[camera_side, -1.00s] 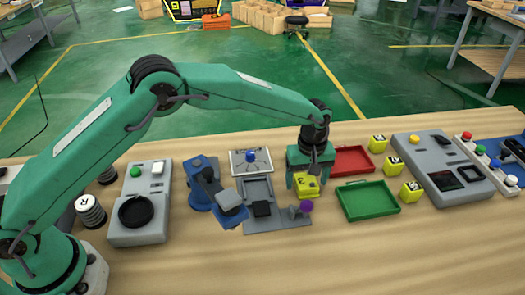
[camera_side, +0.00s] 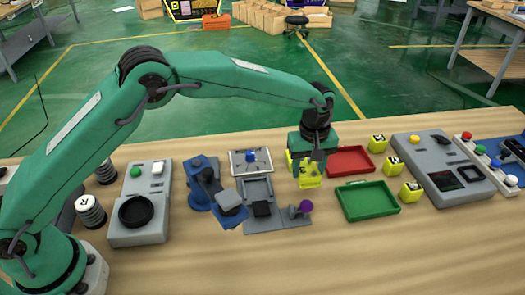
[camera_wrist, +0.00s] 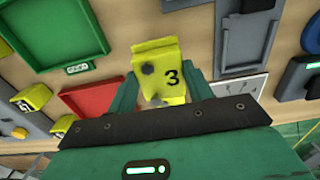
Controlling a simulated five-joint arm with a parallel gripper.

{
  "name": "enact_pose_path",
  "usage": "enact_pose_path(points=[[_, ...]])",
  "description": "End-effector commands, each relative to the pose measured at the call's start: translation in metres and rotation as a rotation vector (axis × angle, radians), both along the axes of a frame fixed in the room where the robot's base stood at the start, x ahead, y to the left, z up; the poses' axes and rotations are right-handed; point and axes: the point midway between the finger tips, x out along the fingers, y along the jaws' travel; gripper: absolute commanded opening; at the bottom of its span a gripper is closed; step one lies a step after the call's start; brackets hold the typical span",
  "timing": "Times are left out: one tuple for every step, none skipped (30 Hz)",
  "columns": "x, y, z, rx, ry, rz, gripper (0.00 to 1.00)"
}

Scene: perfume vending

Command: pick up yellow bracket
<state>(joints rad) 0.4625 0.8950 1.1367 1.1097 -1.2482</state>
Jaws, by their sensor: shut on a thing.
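The yellow bracket (camera_wrist: 157,72) is a blocky piece marked with a black "3" and a dark round hole. In the wrist view it sits between the two green fingers of my gripper (camera_wrist: 168,88), which are shut on it. In the side view the bracket (camera_side: 309,179) shows at the lower end of my gripper (camera_side: 306,172), left of the red tray. The gripper hides part of it. I cannot tell clearly whether it is clear of the table.
A red tray (camera_side: 350,148) and a green tray (camera_side: 367,213) lie right of the gripper. Several yellow numbered blocks (camera_side: 393,166) stand beyond them. A grey console (camera_side: 443,187) is further right.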

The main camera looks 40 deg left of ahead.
Motion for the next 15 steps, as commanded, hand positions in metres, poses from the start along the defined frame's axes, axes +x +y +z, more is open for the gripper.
enact_pose_path(points=[[0.001, 0.0, 0.011, -0.003, -0.006, 0.0, 0.18], [0.001, 0.0, 0.015, -0.002, -0.005, 0.0, 0.18], [0.001, 0.0, 0.021, -0.002, -0.004, 0.0, 0.18], [0.001, 0.0, 0.026, -0.002, -0.005, 0.0, 0.18], [0.001, 0.0, 0.031, -0.002, -0.005, 0.0, 0.18], [0.001, 0.0, 0.036, -0.002, -0.004, 0.0, 0.18], [0.001, 0.0, 0.04, -0.002, -0.005, 0.0, 0.18], [0.001, 0.0, 0.043, -0.002, -0.005, 0.0, 0.18], [0.001, 0.0, 0.047, -0.001, -0.003, 0.0, 0.18], [0.001, 0.0, 0.05, -0.001, -0.003, 0.0, 0.18], [0.001, 0.0, 0.053, -0.001, -0.003, 0.0, 0.18], [0.001, 0.0, 0.056, -0.001, -0.003, 0.0, 0.18], [0.001, 0.0, 0.057, -0.001, -0.003, 0.0, 0.18], [0.0, 0.0, 0.059, -0.001, -0.003, 0.0, 0.18], [0.0, 0.0, 0.06, -0.001, -0.002, 0.0, 0.18]])
